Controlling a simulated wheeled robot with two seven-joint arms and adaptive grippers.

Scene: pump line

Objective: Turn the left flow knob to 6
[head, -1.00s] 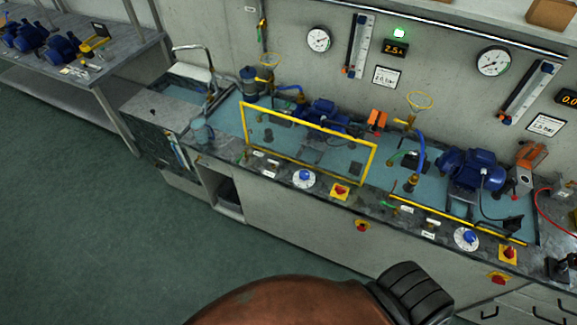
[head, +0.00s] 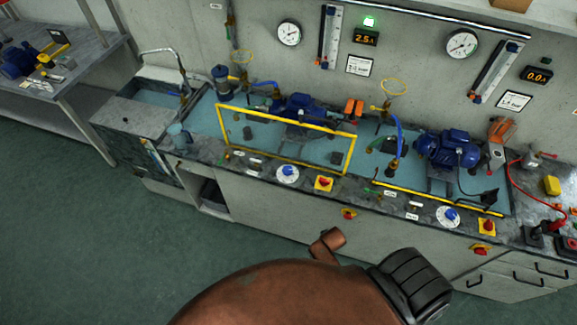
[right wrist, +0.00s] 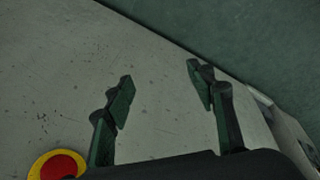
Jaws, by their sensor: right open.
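The left flow knob (head: 288,173) is blue on a white round dial, on the counter's front strip below the left pump's yellow guard frame. Its pointer and numbers are too small to read. A similar right knob (head: 450,217) sits further right. My right gripper (right wrist: 162,82) shows in the right wrist view, open and empty, in front of a plain grey surface. The knob is not in that view. In the head view a copper-coloured link of my arm fills the bottom middle, and no gripper shows there. My left gripper is in neither view.
Red-and-yellow switches sit beside the left knob (head: 323,183), beside the right one (head: 487,227) and on the cabinet front. A red-and-yellow switch (right wrist: 58,166) is low left in the wrist view. The yellow guard frame (head: 285,118) stands behind the left knob. Green floor lies open at left.

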